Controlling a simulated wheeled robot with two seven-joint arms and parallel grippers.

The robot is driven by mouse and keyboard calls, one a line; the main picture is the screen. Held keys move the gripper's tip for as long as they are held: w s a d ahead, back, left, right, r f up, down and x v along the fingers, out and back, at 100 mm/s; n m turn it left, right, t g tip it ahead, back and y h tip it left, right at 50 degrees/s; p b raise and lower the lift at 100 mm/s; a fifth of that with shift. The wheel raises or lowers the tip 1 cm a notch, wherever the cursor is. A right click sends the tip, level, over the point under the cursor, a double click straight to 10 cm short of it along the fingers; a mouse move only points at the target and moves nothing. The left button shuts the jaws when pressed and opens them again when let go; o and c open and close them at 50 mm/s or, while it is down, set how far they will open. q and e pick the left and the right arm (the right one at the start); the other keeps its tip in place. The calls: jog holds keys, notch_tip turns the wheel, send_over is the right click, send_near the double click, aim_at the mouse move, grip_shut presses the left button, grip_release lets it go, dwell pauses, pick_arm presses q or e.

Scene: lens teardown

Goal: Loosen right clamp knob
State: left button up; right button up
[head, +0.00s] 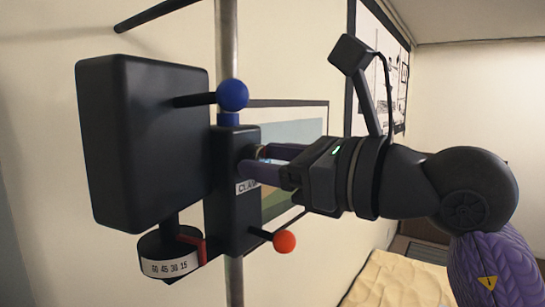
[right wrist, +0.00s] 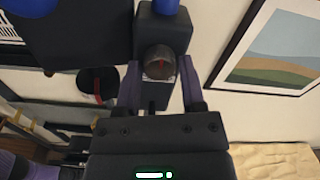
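The dark clamp block (head: 232,205), with a white label partly hidden by my gripper, sits on a vertical metal pole. The right clamp knob (right wrist: 160,62) is a round dark grey knob with a small red mark on the block's face. In the head view it is mostly hidden behind the fingers. My right gripper (head: 265,163) reaches in from the right; its purple fingers lie on both sides of the knob, close against it. My left gripper is not in view.
A large black box (head: 145,145) is at the left of the clamp. A blue ball lever (head: 232,95) is above, a red ball lever (head: 285,242) below. A black dial with numbers (head: 170,255) hangs under the box. A framed picture (head: 310,118) hangs behind.

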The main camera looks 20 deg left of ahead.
grip_shut()
jog(key=n+b, duration=0.2)
jog(key=n, duration=0.1)
jog(key=shift+f+b, duration=0.1)
jog(key=shift+b, duration=0.3)
jog(key=n+b, duration=0.2)
jog(key=n, duration=0.1)
jog(key=shift+n, duration=0.4)
jog(key=n, duration=0.2)
jog(key=shift+n+b, duration=0.4)
jog(key=n, duration=0.2)
jog(key=shift+n+b, duration=0.3)
jog(key=shift+n, duration=0.1)
jog(key=n, duration=0.5)
jog(key=shift+n, duration=0.4)
